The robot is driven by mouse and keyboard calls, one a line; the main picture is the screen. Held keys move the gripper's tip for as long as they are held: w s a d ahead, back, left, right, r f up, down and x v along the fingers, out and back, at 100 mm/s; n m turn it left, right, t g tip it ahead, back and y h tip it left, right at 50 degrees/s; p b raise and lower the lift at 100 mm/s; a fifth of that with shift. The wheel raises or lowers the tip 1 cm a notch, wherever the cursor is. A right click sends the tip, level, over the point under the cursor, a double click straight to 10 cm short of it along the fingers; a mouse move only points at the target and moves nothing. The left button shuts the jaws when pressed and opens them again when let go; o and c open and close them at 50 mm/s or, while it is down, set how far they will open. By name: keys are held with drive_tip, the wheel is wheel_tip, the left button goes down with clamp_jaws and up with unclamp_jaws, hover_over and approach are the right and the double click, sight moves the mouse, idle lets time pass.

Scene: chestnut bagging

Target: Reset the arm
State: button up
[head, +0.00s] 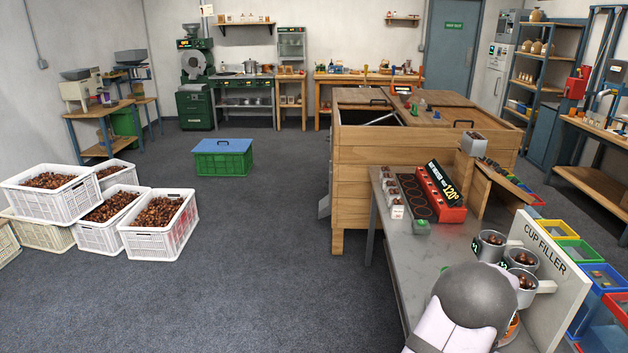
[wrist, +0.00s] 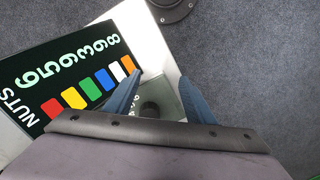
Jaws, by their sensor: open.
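In the wrist view, my gripper (wrist: 158,80) shows two blue fingers set apart, with no object held between them. Below the gap is a pale surface with a small dark round spot. A black NUTS panel (wrist: 80,80) with green digits and coloured bars lies to the left of the fingers. In the head view, a grey and white part of my arm covers the lower right by the workbench. My fingers cannot be made out there.
White crates (head: 165,240) of chestnuts stand at left. A green crate (head: 223,163) sits on open floor.

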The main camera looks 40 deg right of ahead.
drive_tip(key=w+a+r+n, duration=0.3)
drive_tip(key=w+a+n, duration=0.2)
drive_tip(key=a, duration=0.8)
drive_tip(key=w+a+r+n, duration=0.2)
drive_tip(key=w+a+n, duration=0.3)
drive_tip(key=a, duration=0.9)
drive_tip(key=w+a+r+n+h, duration=0.1)
drive_tip(key=w+a+r+n, duration=0.2)
drive_tip(key=w+a+n, duration=0.3)
drive_tip(key=w+a, duration=0.4)
drive_tip(key=a, duration=0.4)
drive_tip(key=shift+w+a+r, duration=0.25)
drive_tip(key=shift+r, duration=0.05)
